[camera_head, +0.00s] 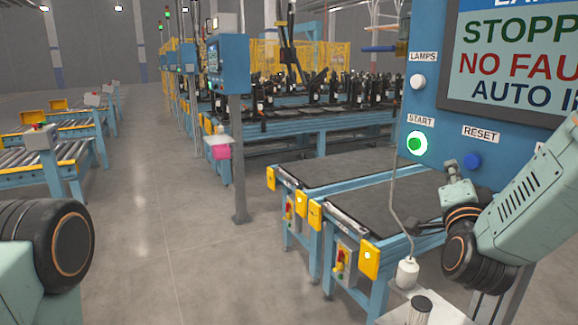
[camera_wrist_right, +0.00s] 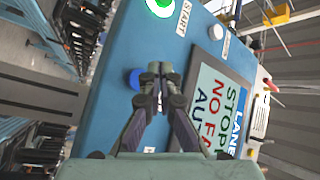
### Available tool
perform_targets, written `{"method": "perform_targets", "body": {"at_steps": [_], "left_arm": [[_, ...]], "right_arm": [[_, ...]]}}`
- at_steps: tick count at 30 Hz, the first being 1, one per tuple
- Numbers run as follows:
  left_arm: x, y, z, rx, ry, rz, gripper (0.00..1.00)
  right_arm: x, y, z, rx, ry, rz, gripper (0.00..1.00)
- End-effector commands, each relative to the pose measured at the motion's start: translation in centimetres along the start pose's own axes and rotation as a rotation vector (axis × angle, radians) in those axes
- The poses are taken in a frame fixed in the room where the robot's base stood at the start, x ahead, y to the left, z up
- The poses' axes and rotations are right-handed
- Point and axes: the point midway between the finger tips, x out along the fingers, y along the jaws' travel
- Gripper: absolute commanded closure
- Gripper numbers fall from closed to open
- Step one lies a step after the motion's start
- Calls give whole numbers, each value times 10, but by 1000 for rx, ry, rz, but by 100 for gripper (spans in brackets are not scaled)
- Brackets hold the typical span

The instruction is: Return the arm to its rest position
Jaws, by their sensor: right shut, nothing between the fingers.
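My right gripper (camera_head: 450,168) is in front of the lower part of the blue control panel (camera_head: 430,110). In the wrist view its two fingers (camera_wrist_right: 160,70) are together and hold nothing. The tips show beside the blue RESET button (camera_head: 472,161), which also shows in the wrist view (camera_wrist_right: 134,78). I cannot tell how far the tips stand from the panel. The START button (camera_head: 416,144) glows green, and the LAMPS button (camera_head: 418,82) is white. The screen (camera_head: 515,60) reads stopped, no fault, with its edge cut off. My left gripper is out of view; only part of my left arm shows.
Blue-framed conveyors (camera_head: 345,195) with yellow boxes stand below and left of the panel. A post with a small screen (camera_head: 238,150) stands mid-floor. The grey floor (camera_head: 165,220) on the left is clear.

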Motion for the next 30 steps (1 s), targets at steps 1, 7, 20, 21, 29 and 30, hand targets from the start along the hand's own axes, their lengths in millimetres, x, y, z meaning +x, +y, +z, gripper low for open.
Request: {"method": "perform_targets", "body": {"at_steps": [1, 7, 20, 21, 29, 30], "left_arm": [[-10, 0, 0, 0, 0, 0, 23], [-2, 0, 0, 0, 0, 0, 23], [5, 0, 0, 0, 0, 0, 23], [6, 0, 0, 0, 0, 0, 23], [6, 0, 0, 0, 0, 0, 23], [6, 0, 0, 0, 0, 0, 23]], "right_arm": [[0, -6, -1, -4, -2, -1, 100], [-14, -12, 11, -4, -4, -5, 100], [-36, -28, 26, -4, -2, -2, 100], [-37, -28, 26, -3, -1, -2, 100], [-39, -30, 27, -1, 1, -1, 100], [-39, -30, 27, -1, 1, -1, 100]]}}
